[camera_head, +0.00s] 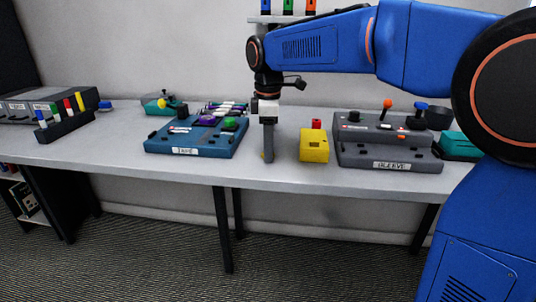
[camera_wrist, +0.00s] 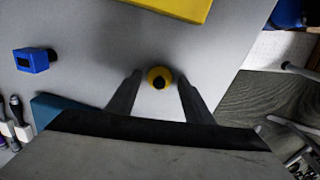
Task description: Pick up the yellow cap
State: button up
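The yellow cap (camera_wrist: 159,77) is a small round yellow piece with a dark centre, resting on the grey table (camera_wrist: 90,60). In the wrist view it sits between the two fingertips of my gripper (camera_wrist: 159,78). The fingers are apart, with a narrow gap on each side of the cap. In the head view my gripper (camera_head: 268,156) points straight down at the table's front part. Only a sliver of the cap (camera_head: 263,156) shows there beside the finger; the rest is hidden.
A yellow box (camera_head: 314,147) with a red top stands just right of my gripper. A blue board (camera_head: 190,144) lies left, and a dark grey "SLEEVE" station (camera_head: 385,150) stands farther right. A small blue block (camera_wrist: 33,60) shows in the wrist view. The table's front edge is close.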

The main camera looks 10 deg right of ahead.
jog(key=c, duration=0.8)
